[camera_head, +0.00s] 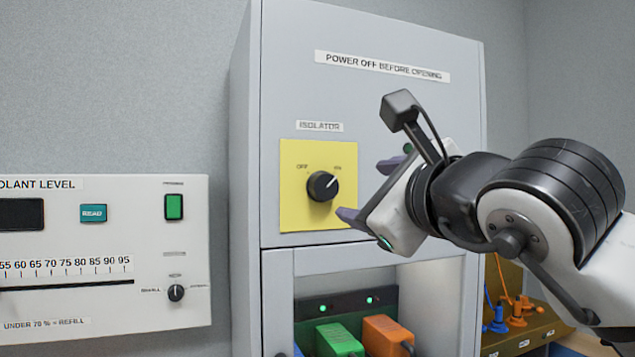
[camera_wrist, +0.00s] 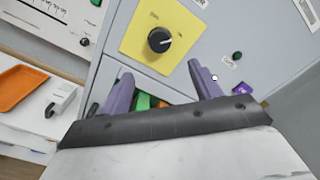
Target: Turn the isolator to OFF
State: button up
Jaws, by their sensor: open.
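The isolator is a black round knob (camera_head: 323,186) on a yellow plate (camera_head: 297,219) on the grey cabinet. Its white pointer line aims to the upper right, toward the ON mark; the OFF mark is at the upper left. My gripper (camera_head: 366,190) is open and empty, just right of the knob and apart from it. In the wrist view the knob (camera_wrist: 159,40) lies beyond the two purple fingers (camera_wrist: 160,82), roughly between them but farther off. No finger touches it.
A coolant level panel (camera_head: 120,240) with a green switch and small knob is on the left. Below the isolator, an open bay holds green (camera_head: 340,337) and orange (camera_head: 387,335) plugs. An orange tray (camera_wrist: 20,92) shows at left in the wrist view.

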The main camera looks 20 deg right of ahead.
aim_at(327, 188)
jog(key=w+p, duration=0.5)
jog(key=w, duration=0.7)
jog(key=shift+w+a+r, duration=0.1)
jog(key=shift+w+a, duration=0.05)
jog(key=shift+w, duration=0.2)
jog(key=shift+w+p, duration=0.35)
jog(key=shift+w, duration=0.05)
jog(key=c, duration=1)
